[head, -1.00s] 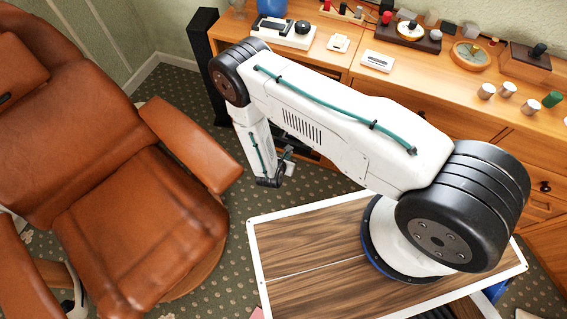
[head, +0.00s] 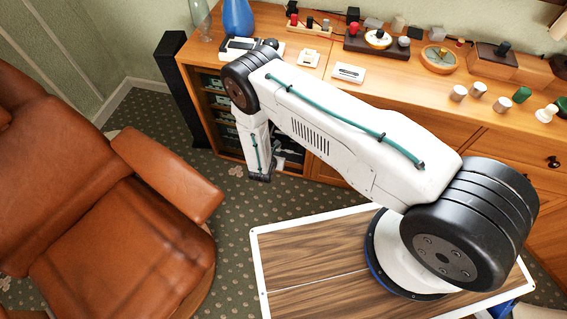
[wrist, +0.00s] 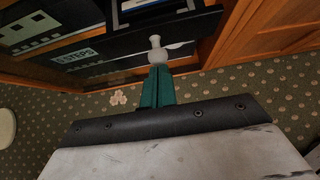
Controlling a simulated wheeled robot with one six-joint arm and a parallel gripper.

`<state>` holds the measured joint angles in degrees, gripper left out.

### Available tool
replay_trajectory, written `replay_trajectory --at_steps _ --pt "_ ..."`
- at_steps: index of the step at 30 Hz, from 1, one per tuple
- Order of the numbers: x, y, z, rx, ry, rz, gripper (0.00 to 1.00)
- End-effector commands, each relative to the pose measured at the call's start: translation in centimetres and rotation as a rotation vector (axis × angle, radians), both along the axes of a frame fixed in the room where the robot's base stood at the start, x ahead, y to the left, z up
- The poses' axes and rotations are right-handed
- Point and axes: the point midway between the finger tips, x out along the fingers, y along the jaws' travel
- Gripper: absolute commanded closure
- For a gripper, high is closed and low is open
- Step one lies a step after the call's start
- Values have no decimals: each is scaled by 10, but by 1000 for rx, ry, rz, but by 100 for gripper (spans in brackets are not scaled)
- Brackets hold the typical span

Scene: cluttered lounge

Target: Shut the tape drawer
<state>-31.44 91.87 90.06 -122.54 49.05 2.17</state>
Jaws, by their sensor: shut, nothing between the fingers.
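In the wrist view, my gripper (wrist: 157,74) is shut, its green fingers pressed together with nothing held. A pale round knob (wrist: 156,54) is straight ahead of the fingertips; I cannot tell whether they touch it. The knob is on a dark front that looks like the tape drawer (wrist: 188,57), with white-labelled items (wrist: 62,56) beside it. How far the drawer is out is unclear. In the head view, my forearm reaches down beside the sideboard's open left bay (head: 212,100), and my fingers are hidden.
The wooden sideboard (head: 335,92) carries many small objects on top. A tall black speaker (head: 175,90) stands left of the bay. A brown leather armchair (head: 95,220) is on the left. Patterned carpet (head: 235,215) is clear between chair and sideboard.

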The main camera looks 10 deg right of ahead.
Motion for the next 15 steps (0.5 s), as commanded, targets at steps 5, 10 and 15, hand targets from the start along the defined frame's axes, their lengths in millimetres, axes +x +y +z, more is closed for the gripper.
replay_trajectory --at_steps 5,10,15 --pt "34 -10 0 1 -3 7 100" --pt "57 -21 0 2 -2 9 100" --pt "68 -26 0 0 0 11 100"
